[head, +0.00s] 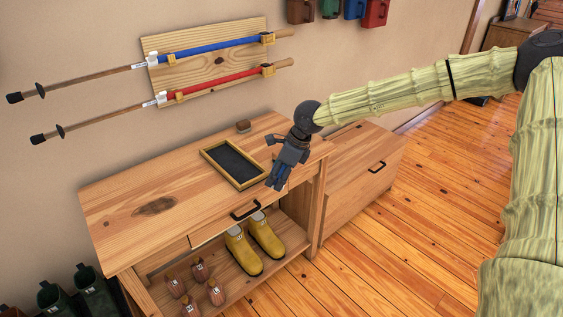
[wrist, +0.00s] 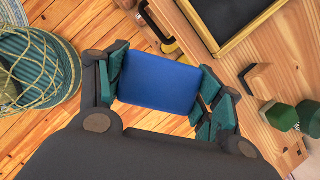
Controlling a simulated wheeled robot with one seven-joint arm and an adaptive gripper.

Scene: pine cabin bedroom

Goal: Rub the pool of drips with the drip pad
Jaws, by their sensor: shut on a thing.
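My gripper (head: 277,178) is shut on a flat blue pad (wrist: 160,82), likely the drip pad, which spans between its fingers in the wrist view. In the head view the gripper hangs in front of the wooden bench's (head: 110,225) right front part, beside the black tray. A dark brown oval patch (head: 154,206) lies on the left part of the bench top. I cannot tell whether it is the pool of drips or a knot in the wood. The pad is well to the right of this patch.
Yellow boots (head: 242,250) stand on the shelf below. Two poles hang on the wall above. The bench top's left part is clear.

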